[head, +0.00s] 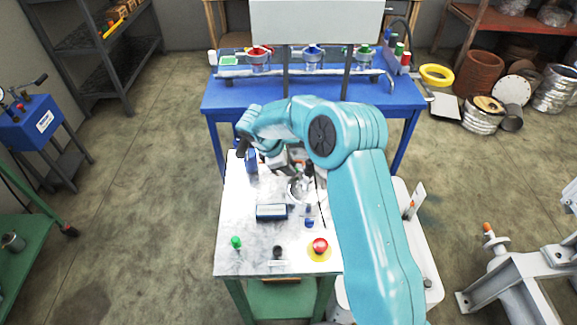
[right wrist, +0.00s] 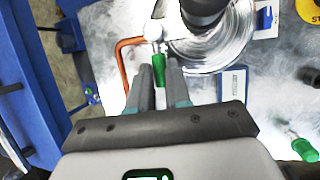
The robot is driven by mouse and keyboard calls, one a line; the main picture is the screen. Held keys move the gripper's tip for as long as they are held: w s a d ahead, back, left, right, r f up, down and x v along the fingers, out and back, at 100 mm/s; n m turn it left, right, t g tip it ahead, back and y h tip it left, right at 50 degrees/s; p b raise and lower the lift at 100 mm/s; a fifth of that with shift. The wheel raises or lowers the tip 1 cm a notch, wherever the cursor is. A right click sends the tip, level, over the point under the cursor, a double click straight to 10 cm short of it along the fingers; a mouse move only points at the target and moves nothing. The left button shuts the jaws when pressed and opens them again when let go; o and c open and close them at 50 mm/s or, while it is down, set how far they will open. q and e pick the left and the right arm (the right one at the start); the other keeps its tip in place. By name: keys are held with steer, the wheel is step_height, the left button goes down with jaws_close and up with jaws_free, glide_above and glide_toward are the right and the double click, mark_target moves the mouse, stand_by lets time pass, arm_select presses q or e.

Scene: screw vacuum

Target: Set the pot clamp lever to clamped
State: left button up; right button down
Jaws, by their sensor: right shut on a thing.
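The metal vacuum pot (head: 298,190) stands on the white-topped table, partly hidden by my right arm. In the right wrist view the shiny round pot (right wrist: 232,45) fills the upper middle, with a dark cylinder above it. The clamp lever shows there as a green handle (right wrist: 159,70) below a pale round joint at the pot's left side. My right gripper (right wrist: 161,78) is shut on this green handle, one finger on each side. In the head view my right gripper (head: 280,162) is beside the pot, mostly covered by my arm. My left gripper is not in view.
A copper-coloured pipe (right wrist: 122,55) bends close to the left of the handle. A blue-and-white box (head: 271,212), a red button (head: 320,245) and a green knob (head: 236,242) are on the table. A blue bench (head: 240,98) stands behind.

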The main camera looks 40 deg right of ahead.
steer(key=c, duration=1.1)
jaws_free()
steer(key=v, duration=1.6)
steer(key=shift+a+r+b, duration=0.15)
steer(key=shift+r+b, duration=0.05)
steer(key=shift+b, duration=0.1)
